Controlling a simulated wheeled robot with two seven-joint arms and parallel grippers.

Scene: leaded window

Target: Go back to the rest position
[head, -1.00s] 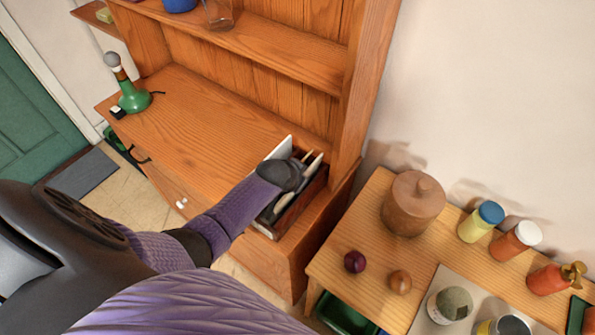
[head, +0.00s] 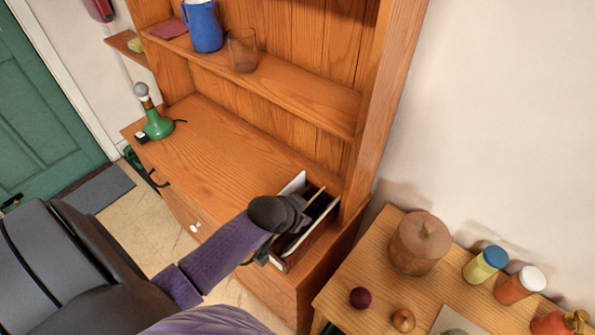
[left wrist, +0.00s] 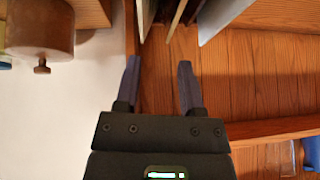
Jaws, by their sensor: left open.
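My left gripper (left wrist: 159,78) is open and empty in the left wrist view, its two dark fingers apart with wooden panelling behind them. In the head view my left wrist (head: 278,213) is over the near side of a narrow wooden box (head: 305,245) at the right end of the dresser top. That box holds thin upright pieces, including a white sheet (head: 294,184). My wrist hides part of the box. In the left wrist view the pieces stand beyond the fingertips. My right gripper is not in view.
The dresser (head: 215,140) has a shelf with a blue jug (head: 203,27) and a glass (head: 242,50). A green lamp-like object (head: 157,123) stands at its left end. A side table at right holds a wooden jar (head: 419,244), bottles, a purple ball (head: 360,298) and an onion (head: 403,320). The dresser top's middle is clear.

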